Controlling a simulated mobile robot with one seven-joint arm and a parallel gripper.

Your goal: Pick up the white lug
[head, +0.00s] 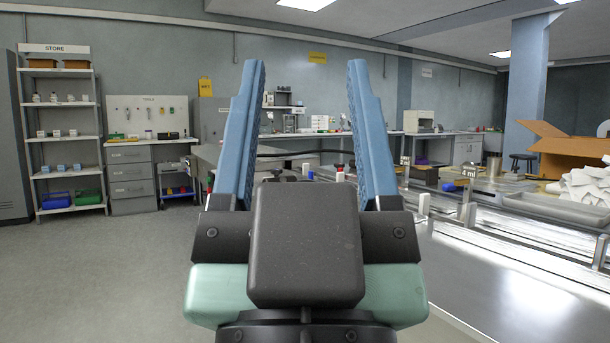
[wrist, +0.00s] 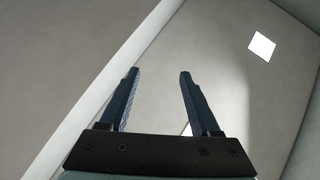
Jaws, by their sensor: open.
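My gripper (head: 305,65) is open and empty, with its two blue fingers pointing up and spread wide in the head view. In the wrist view my gripper (wrist: 159,72) also shows open, with only plain wall and ceiling surfaces beyond it. Small white pieces show far off between the fingers in the head view, one at left (head: 305,168) and one at right (head: 340,176). Another upright white piece (head: 423,204) stands along the machine's rail. They are too small to tell which is the white lug. My gripper is well apart from all of them.
The long metal machine (head: 520,245) runs along the right side. An open cardboard box (head: 565,145) and a pile of white pieces (head: 585,186) lie at far right. A store shelf (head: 62,135) and tool drawers (head: 130,180) stand at left. The floor (head: 110,270) at left is clear.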

